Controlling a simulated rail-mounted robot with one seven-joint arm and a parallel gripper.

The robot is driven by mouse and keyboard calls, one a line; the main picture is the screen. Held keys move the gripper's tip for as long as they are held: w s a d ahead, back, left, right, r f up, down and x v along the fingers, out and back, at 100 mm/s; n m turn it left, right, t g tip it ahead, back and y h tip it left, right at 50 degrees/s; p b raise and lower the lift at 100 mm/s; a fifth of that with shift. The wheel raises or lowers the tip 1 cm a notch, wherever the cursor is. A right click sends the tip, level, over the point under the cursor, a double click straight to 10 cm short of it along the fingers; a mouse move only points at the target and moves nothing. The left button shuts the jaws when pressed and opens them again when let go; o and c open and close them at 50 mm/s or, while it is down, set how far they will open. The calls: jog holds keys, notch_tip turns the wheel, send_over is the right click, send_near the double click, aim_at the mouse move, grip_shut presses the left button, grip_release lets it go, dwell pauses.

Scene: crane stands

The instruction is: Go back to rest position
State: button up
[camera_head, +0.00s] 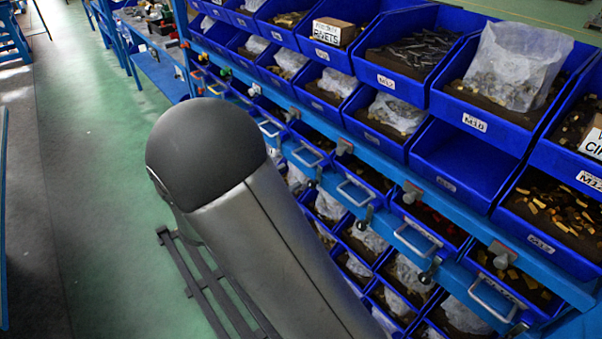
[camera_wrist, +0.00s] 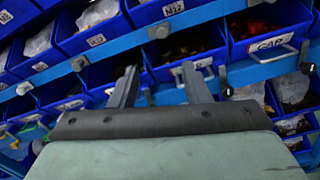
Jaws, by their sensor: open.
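My gripper (camera_wrist: 160,88) shows in the wrist view with two dark fingers held apart. Nothing is between the fingers. It points toward the blue rack of bins and drawers, and I cannot tell how far it is from the rack front.
A blue rack holds rows of bins, with an empty blue bin (camera_head: 465,160) and a bin of metal parts with a plastic bag (camera_head: 520,65). Drawers with metal handles (camera_head: 415,238) line its front. The green floor (camera_head: 105,200) at left is clear.

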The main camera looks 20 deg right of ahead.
jog(key=shift+s+a, duration=0.25)
jog(key=shift+a, duration=0.4)
jog(key=shift+d, duration=0.1)
